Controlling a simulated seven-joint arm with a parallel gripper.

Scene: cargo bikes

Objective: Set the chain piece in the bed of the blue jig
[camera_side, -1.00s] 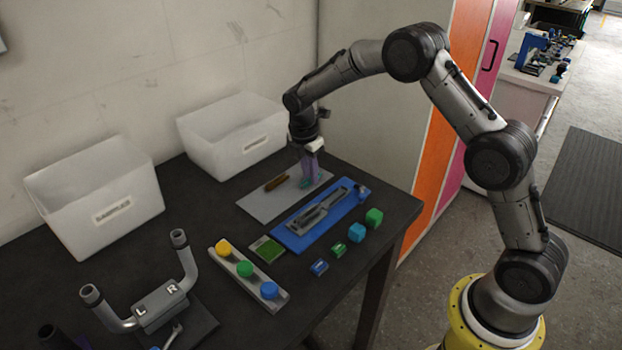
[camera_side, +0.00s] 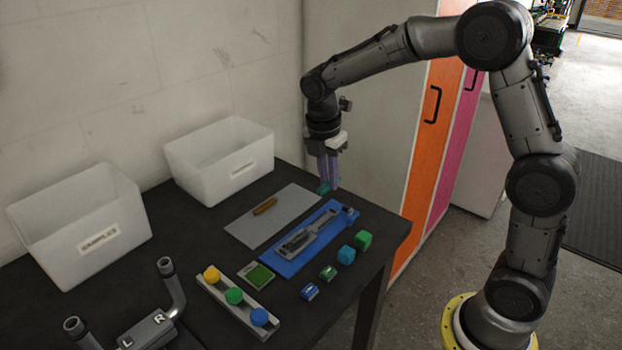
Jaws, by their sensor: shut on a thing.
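My gripper (camera_side: 329,185) has purple fingers and points down. It is shut on a small teal-green piece (camera_side: 324,189), held at the fingertips near the far end of the blue jig; it looks raised off the table. I cannot tell whether this piece is the chain piece. The blue jig (camera_side: 289,267) lies flat on the table, with a long grey tool-like part (camera_side: 312,231) along it and a small blue knob at its far right end. A brown-orange elongated piece (camera_side: 265,206) lies on the grey mat (camera_side: 256,235) left of the jig.
Two white bins (camera_side: 220,175) stand at the back and left. Blue, green and teal blocks (camera_side: 346,255) line the jig's near right side. A green-topped tile (camera_side: 258,275) and a rack with yellow, green and blue round pieces (camera_side: 216,291) are in front. A two-handled holder is front left.

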